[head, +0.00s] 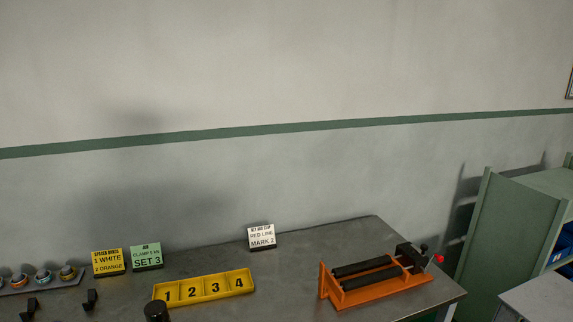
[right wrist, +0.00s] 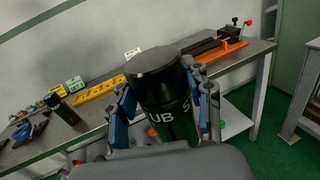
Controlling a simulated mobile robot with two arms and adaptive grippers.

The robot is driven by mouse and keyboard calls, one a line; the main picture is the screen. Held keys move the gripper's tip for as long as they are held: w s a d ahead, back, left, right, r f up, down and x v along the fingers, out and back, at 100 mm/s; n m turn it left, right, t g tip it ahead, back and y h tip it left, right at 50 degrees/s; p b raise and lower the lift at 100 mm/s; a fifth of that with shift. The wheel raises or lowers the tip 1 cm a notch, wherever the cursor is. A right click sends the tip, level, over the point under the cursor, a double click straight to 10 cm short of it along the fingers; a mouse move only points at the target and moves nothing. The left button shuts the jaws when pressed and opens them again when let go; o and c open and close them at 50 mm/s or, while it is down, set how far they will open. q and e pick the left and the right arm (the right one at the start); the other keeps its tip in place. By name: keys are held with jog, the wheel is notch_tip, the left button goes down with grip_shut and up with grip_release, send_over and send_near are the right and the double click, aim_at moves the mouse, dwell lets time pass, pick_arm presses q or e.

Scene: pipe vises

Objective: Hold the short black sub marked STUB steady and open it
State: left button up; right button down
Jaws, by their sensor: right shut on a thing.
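The short black sub (right wrist: 165,95) fills the middle of the right wrist view, with a flat dark top and white letters "UB S" on its side. My right gripper (right wrist: 160,104) is shut on it, with a blue-padded finger on each side. It is held close to the camera, looking roughly upright, with the bench behind it. Its lower end is hidden by the gripper body. Neither gripper shows in the head view, and my left gripper is in no view.
An orange stand with black rollers and a small vise (head: 375,280) is at the bench's right end. A yellow numbered tray (head: 204,287), sign cards (head: 146,256) and another black cylinder (head: 156,311) stand left of it. A green cabinet (head: 512,235) is at right.

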jog(key=shift+s+d+f, duration=0.15)
jog(key=shift+d, duration=0.25)
jog(key=shift+s+d+f, duration=0.1)
jog(key=shift+d, duration=0.3)
